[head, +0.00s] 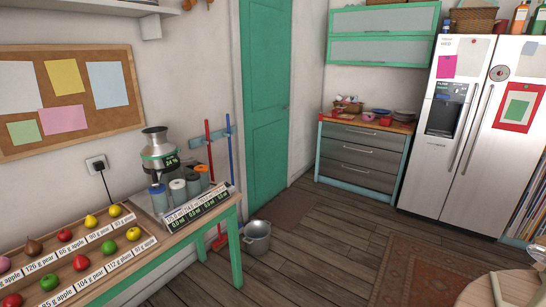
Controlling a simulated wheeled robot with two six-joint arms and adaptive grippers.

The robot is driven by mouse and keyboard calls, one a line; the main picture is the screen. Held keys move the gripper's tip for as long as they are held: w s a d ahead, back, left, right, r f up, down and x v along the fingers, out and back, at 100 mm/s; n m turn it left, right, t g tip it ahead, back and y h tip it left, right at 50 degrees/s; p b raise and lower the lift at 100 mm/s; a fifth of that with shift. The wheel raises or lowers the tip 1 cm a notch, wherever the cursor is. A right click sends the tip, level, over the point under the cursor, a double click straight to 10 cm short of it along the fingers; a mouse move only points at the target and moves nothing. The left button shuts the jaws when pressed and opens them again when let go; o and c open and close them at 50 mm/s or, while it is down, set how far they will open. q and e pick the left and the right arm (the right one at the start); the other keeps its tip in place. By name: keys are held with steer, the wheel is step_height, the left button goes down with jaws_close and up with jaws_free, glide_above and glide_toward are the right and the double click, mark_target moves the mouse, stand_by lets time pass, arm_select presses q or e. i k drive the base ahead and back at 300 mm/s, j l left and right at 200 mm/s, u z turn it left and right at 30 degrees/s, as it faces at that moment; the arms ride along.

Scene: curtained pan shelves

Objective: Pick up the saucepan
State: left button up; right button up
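Neither of my grippers is in view. I see nothing that I can clearly tell is a saucepan. A grey metal pot or bucket (257,240) stands upright on the wooden floor, beside the green leg of the produce table; I cannot tell which it is. Small red cookware or dishes (369,116) stand on the far counter, too small to tell apart. No curtained pan shelves show in the head view.
A green-framed table (236,252) at the left holds fruit, labels and a metal appliance (158,150). A grey drawer cabinet (362,152) and a fridge (478,130) stand at the back. A round table (515,288) fills the lower right corner.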

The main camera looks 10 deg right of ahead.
mark_target(366, 117)
steer(key=i+l+z, duration=0.35)
steer(key=i, duration=0.4)
steer(key=i+z, duration=0.35)
steer(key=i, duration=0.4)
steer(key=i+j+z, duration=0.15)
steer(key=i+z, duration=0.2)
steer(key=i, duration=0.4)
